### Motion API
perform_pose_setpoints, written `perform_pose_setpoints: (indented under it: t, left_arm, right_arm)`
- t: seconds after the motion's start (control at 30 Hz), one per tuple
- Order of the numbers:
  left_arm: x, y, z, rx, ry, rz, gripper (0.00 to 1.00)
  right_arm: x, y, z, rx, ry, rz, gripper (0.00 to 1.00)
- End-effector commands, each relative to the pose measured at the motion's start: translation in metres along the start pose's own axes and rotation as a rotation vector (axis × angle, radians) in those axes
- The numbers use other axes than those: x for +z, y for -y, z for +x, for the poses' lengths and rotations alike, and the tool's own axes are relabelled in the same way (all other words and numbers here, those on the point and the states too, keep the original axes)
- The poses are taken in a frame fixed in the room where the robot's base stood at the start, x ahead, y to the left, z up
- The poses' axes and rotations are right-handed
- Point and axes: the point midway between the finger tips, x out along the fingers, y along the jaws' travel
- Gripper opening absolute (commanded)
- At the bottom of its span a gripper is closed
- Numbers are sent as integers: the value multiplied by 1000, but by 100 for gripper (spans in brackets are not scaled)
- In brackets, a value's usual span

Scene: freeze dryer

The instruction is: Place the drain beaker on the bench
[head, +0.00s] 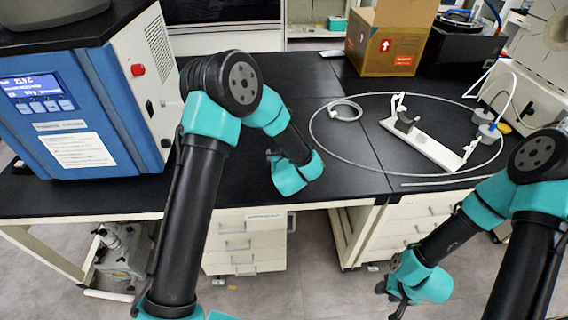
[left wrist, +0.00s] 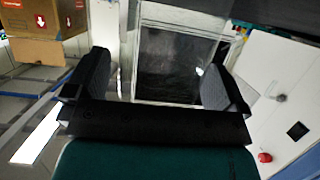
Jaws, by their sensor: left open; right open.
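I cannot make out the drain beaker in either view. The freeze dryer (head: 70,120), a blue and white cabinet with a lit display, stands at the left of the black bench (head: 345,165). My left gripper (left wrist: 157,68) is open in the left wrist view, its two dark fingers wide apart with nothing visible held between them. In the head view, my left arm hides part of the bench beside the dryer, and its fingers are hard to see. My right gripper (head: 391,298) is open and empty, low in front of the bench, below the top.
A cardboard box (head: 388,40) stands at the back of the bench. A thin hose loop (head: 312,125) surrounds a white stand (head: 430,145) on the right part. Grey-capped containers (head: 487,130) are at its right. The bench's middle front is largely clear.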

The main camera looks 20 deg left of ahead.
Motion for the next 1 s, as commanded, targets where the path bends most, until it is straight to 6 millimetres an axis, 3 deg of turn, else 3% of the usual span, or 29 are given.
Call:
perform_pose_setpoints:
  t: [0.4, 1.0]
  left_arm:
    - [0, 0, 0, 0, 0, 0, 100]
    - [0, 0, 0, 0, -1, -1, 44]
  right_arm:
    - [0, 0, 0, 0, 0, 0, 43]
    - [0, 0, 0, 0, 0, 0, 43]
